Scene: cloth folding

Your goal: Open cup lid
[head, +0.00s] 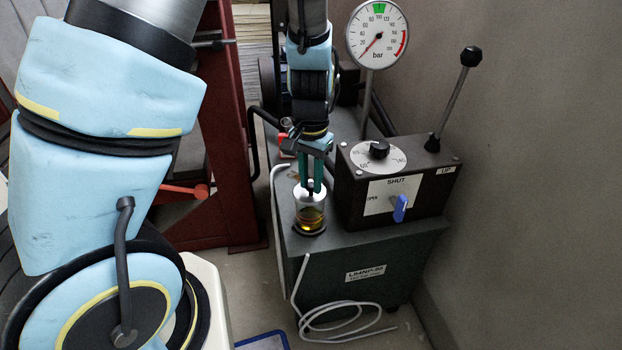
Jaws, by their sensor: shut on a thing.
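A small clear cup (310,216) with amber liquid in it stands upright on the front left corner of the dark grey machine top. A silver lid (308,198) sits at the top of the cup. My gripper (312,187) comes straight down from above with two teal fingers, and it is shut on the lid. The fingertips partly hide the lid's top. I cannot tell from this view whether the lid is loose on the cup.
Right of the cup stands a black control box (400,188) with a dial, a blue switch (400,208) and a tall lever (455,100). A pressure gauge (377,35) rises behind. A pale hose (345,315) coils on the floor. A red frame (220,130) stands left.

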